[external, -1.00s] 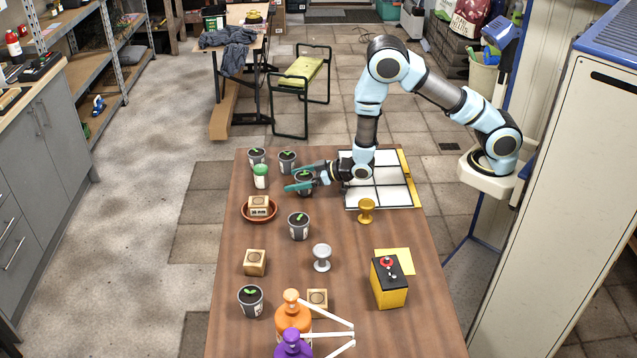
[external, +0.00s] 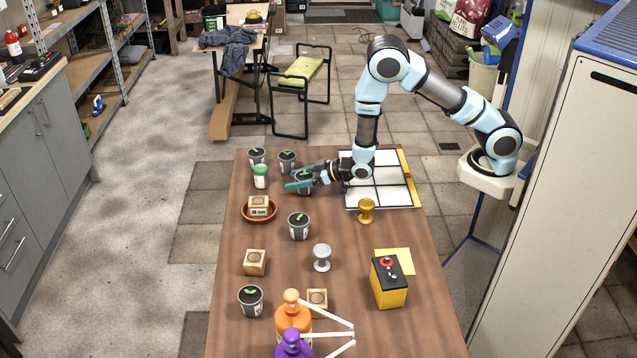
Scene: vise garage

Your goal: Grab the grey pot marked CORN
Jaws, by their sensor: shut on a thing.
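Several dark grey pots with green sprouts stand on the wooden table (external: 350,280). My gripper (external: 303,176) reaches in from the right, low over the table, with its teal fingers on either side of one grey pot (external: 304,187) and shut on it. The fingers hide part of this pot, and its label cannot be read. It appears upright, at table level. Two other grey pots (external: 257,157) (external: 287,161) stand behind it. One grey pot (external: 299,226) is at mid-table and one (external: 250,300) at the front left. No CORN marking is legible on any pot.
A green-lidded jar (external: 261,181) stands close left of my gripper. A brown dish (external: 246,214) holds a wooden block (external: 259,203). A white gridded tray (external: 378,198) lies under my wrist. A gold cup (external: 366,209) and silver cup (external: 322,256) stand nearer the front.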

